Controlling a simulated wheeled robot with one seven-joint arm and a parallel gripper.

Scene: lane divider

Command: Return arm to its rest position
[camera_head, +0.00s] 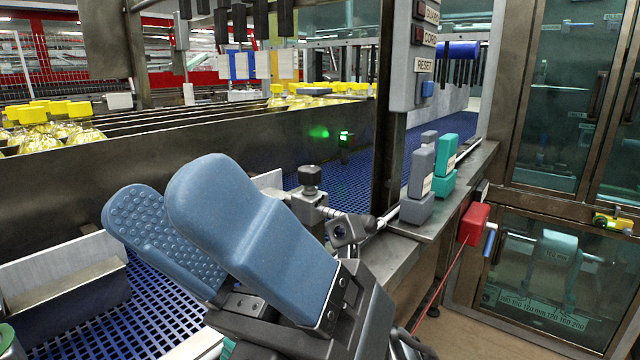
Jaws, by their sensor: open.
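My gripper (172,188) has two blue padded fingers and fills the lower middle of the head view. The fingers point up and to the left, with a gap between them and nothing held in it. The left finger shows a dimpled inner pad. The gripper is in front of the blue mesh conveyor belt and hides part of it. The rest of my arm runs out of the picture at the bottom.
A blue mesh belt (150,318) runs beneath a steel side wall (60,178). Yellow-capped bottles (36,115) stand in lanes behind. Grey (421,172) and teal (446,160) blocks stand on a ledge at right. A red box (474,222) hangs off the ledge. Glass-doored cabinets (560,110) stand far right.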

